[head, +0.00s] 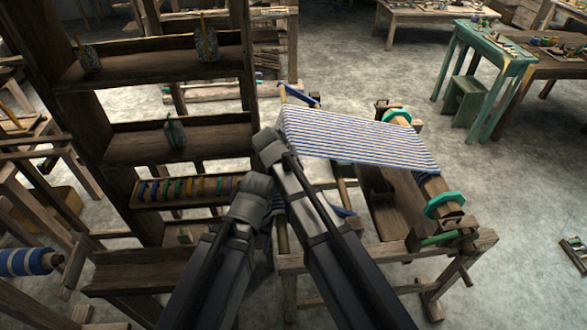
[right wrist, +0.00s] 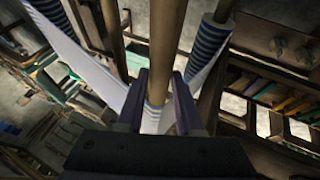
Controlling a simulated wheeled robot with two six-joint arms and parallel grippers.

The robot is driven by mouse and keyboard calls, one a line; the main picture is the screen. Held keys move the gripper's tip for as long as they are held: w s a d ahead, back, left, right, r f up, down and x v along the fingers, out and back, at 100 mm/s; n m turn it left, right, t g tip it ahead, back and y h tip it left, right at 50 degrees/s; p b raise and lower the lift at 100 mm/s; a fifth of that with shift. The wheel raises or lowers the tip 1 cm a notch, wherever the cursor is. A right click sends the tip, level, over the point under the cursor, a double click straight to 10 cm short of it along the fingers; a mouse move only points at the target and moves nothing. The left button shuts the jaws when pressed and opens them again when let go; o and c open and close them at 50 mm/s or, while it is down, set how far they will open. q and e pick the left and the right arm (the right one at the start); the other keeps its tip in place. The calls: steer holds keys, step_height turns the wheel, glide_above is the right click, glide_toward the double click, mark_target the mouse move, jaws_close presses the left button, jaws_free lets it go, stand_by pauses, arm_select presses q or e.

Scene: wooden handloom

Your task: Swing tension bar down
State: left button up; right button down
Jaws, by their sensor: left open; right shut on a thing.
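The wooden handloom stands at the centre right of the head view, with blue-and-white striped cloth (head: 360,138) stretched across its top. In the right wrist view, my right gripper (right wrist: 164,108) is shut on a round wooden bar (right wrist: 165,45) that runs away between its two fingers. I take this to be the tension bar. In the head view my right arm reaches to the loom's left side, and its fingertips are hidden. My left gripper (head: 252,192) is open beside and below the right one, near the loom's left side. Its fingertips are hard to make out.
A dark wooden shelf unit (head: 165,70) stands close on the left, with a row of coloured spools (head: 188,188) on one shelf. A green table (head: 490,42) and a green stool (head: 464,100) stand at the upper right. The floor right of the loom is mostly clear.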

arm_select(q)
steer(key=shift+f, duration=0.15)
arm_select(e)
steer(key=shift+s+a+f, duration=0.2)
steer(key=shift+a+f, duration=0.1)
steer(key=shift+a, duration=0.2)
steer(key=c, duration=1)
jaws_free()
steer(key=shift+o, duration=0.9)
steer(key=shift+w+a+f, duration=0.1)
steer(key=shift+w, duration=0.05)
steer(key=shift+o, duration=1.2)
arm_select(q)
steer(key=shift+w+a, duration=0.1)
steer(key=shift+a, duration=0.1)
arm_select(e)
steer(key=shift+r, duration=0.25)
